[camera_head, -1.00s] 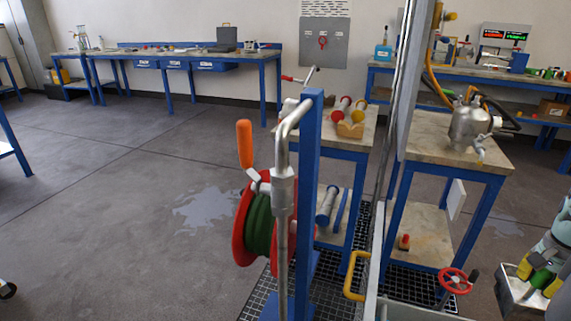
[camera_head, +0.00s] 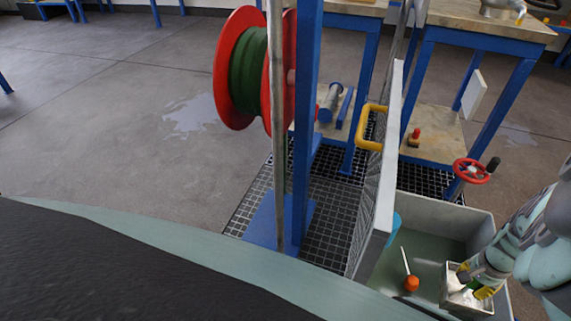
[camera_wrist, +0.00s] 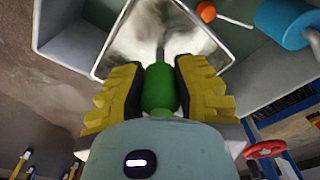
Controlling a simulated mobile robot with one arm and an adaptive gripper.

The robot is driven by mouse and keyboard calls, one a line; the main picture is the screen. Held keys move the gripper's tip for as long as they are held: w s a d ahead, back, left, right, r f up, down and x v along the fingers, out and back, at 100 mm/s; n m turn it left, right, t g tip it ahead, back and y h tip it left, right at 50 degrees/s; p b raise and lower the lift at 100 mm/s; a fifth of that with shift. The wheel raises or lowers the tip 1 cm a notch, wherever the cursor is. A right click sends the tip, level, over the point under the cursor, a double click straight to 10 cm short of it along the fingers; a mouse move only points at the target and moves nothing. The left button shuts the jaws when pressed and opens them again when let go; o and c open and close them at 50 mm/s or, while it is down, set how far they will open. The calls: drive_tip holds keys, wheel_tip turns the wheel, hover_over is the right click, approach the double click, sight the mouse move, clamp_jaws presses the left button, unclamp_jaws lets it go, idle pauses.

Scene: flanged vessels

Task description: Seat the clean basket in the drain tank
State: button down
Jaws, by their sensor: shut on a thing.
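The basket (camera_wrist: 150,40) is a shiny metal open box with a thin rod rising to a green handle (camera_wrist: 160,88). My gripper (camera_wrist: 158,75) is shut on the green handle, a yellow ridged pad on each side. In the head view my gripper (camera_head: 473,285) is at the lower right, with the basket (camera_head: 453,292) just under it. The drain tank (camera_head: 478,220) is a grey rectangular trough with a greenish floor. The basket appears over or inside its right part; whether it touches the floor or wall I cannot tell.
A red valve wheel (camera_head: 472,171) stands behind the tank. A tall grey panel with a yellow handle (camera_head: 370,127) borders its left side. A hose reel (camera_head: 250,70) stands farther left.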

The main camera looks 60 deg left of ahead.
drive_tip(key=s+d+f+b, duration=0.1)
drive_tip(key=s+f+b, duration=0.1)
drive_tip(key=f, duration=0.4)
drive_tip(key=s+f+b, duration=0.3)
drive_tip(key=f+b, duration=0.2)
drive_tip(key=f, duration=0.2)
drive_tip(key=shift+d+f, duration=0.3)
drive_tip(key=shift+d, duration=0.1)
drive_tip(key=shift+w+r, duration=0.1)
wheel_tip(320, 180, down, 5)
drive_tip(key=b, duration=0.4)
drive_tip(key=shift+b, duration=0.35)
idle(0.4)
drive_tip(key=shift+w+f+b, duration=0.1)
drive_tip(key=shift+f+b, duration=2.15)
drive_tip(key=shift+f, duration=0.1)
drive_tip(key=c, duration=0.8)
unclamp_jaws()
drive_tip(key=shift+r, duration=0.1)
drive_tip(key=shift+o, duration=0.2)
